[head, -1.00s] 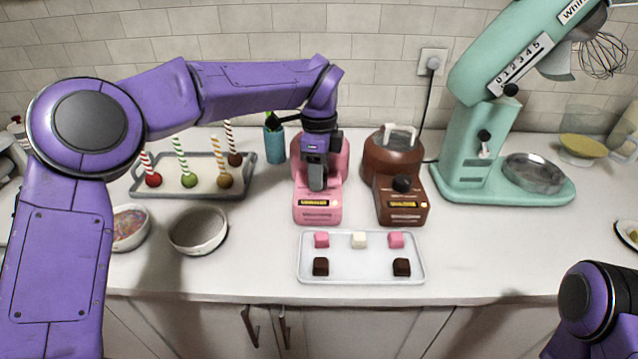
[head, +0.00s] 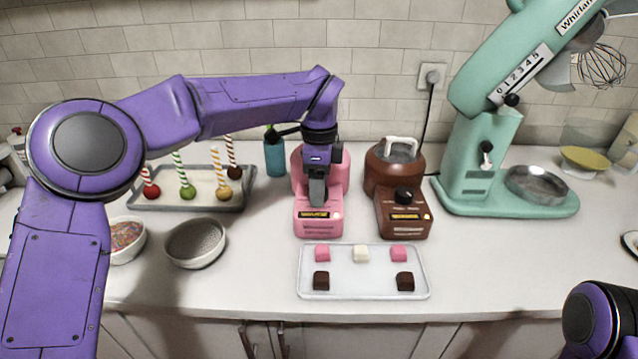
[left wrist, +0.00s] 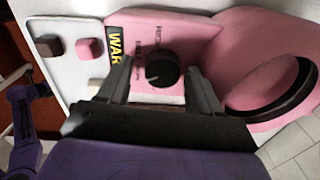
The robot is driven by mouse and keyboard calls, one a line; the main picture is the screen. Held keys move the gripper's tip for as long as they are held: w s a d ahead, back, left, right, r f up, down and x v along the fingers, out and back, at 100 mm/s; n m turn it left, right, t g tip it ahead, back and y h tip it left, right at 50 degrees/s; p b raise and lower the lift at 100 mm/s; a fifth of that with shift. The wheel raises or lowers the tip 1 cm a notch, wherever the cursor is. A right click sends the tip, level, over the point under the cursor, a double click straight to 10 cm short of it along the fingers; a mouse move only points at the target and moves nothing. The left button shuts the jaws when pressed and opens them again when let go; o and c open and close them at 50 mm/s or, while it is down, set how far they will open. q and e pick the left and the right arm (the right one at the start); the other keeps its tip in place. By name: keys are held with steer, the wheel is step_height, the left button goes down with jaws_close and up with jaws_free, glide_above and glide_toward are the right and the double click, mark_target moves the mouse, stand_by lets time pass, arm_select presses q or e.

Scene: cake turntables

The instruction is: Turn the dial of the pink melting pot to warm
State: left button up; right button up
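The pink melting pot (head: 318,222) stands on the counter, its front panel facing me. Its black dial (left wrist: 163,71) shows in the left wrist view, with a pale pointer mark and dark lettering beside it, partly too small to read. My left gripper (head: 317,200) is over the pot's front and hides the dial in the head view. In the left wrist view my left gripper (left wrist: 161,70) is open, one finger on each side of the dial, with a visible gap to each. My right gripper is out of view; only part of that arm shows at lower right.
A brown melting pot (head: 400,212) stands close on the right. A white tray (head: 340,282) with several candy cubes lies in front. A cake-pop tray (head: 236,203) and bowls (head: 194,245) are on the left. A mint mixer (head: 470,150) stands at right.

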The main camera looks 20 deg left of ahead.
arm_select(q)
steer(key=shift+r, duration=0.1)
stand_by(0.3)
step_height(320, 180, up, 8)
steer(key=p, duration=0.5)
steer(key=shift+p, duration=0.3)
